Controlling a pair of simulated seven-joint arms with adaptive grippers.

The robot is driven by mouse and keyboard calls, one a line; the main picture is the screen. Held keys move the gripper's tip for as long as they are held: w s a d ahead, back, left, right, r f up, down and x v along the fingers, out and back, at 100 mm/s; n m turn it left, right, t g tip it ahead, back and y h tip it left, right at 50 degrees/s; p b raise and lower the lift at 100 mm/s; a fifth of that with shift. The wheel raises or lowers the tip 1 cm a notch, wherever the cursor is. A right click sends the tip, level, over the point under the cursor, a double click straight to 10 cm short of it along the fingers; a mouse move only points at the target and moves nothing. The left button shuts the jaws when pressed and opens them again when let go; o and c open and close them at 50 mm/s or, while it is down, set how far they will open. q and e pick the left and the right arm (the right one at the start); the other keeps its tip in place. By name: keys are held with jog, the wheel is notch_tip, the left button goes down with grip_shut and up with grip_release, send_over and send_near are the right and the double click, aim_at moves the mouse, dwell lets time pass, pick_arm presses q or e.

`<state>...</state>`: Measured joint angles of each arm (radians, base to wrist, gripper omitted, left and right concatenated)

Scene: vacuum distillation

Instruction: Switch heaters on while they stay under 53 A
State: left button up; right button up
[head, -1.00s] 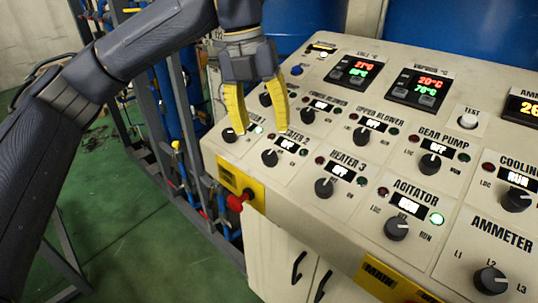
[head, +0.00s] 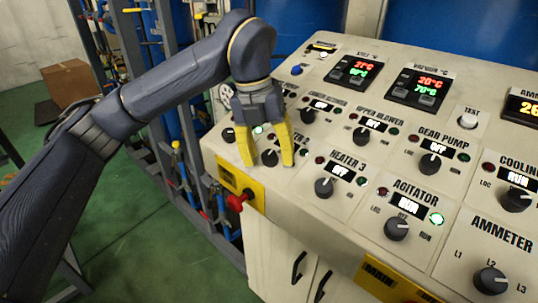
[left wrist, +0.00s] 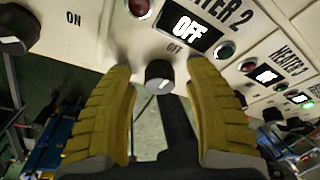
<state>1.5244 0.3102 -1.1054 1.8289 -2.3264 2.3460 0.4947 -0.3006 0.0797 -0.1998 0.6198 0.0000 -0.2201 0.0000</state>
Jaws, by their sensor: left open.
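My left gripper (head: 267,163) is open over the HEATER 2 knob (head: 269,158), with a yellow finger on each side. In the left wrist view the open fingers (left wrist: 165,110) flank the dark HEATER 2 knob (left wrist: 160,76), apart from it. The HEATER 2 display (left wrist: 192,28) reads OFF. The HEATER 3 knob (head: 324,187) stands to the right, under a display (head: 341,172) reading OFF. The HEATER 1 knob (head: 229,135) is at the far left; a lit green lamp (head: 258,130) shows near it. The ammeter readout (head: 523,107) is cut off after "26".
The AGITATOR knob (head: 396,229) has a lit green lamp and reads RUN. The COOLING display (head: 517,178) reads RUN; the GEAR PUMP display (head: 437,147) reads OFF. A red knob (head: 238,200) on a yellow plate juts from the panel's front. The AMMETER selector (head: 490,280) is at lower right.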

pick_arm(q)
grip_shut()
jog(key=shift+m, duration=0.3)
dwell(0.3)
jog(key=m+y, duration=0.1)
jog(key=m, duration=0.1)
jog(key=m+t, duration=0.1)
jog(key=m, duration=0.2)
jog(key=shift+y, duration=0.4)
jog(key=m, duration=0.2)
jog(key=m+t, duration=0.1)
jog(key=m, duration=0.2)
jog(key=shift+t+y, duration=0.3)
jog(key=shift+y, duration=0.1)
jog(key=shift+m, duration=0.5)
jog(key=shift+f, duration=0.1)
grip_release()
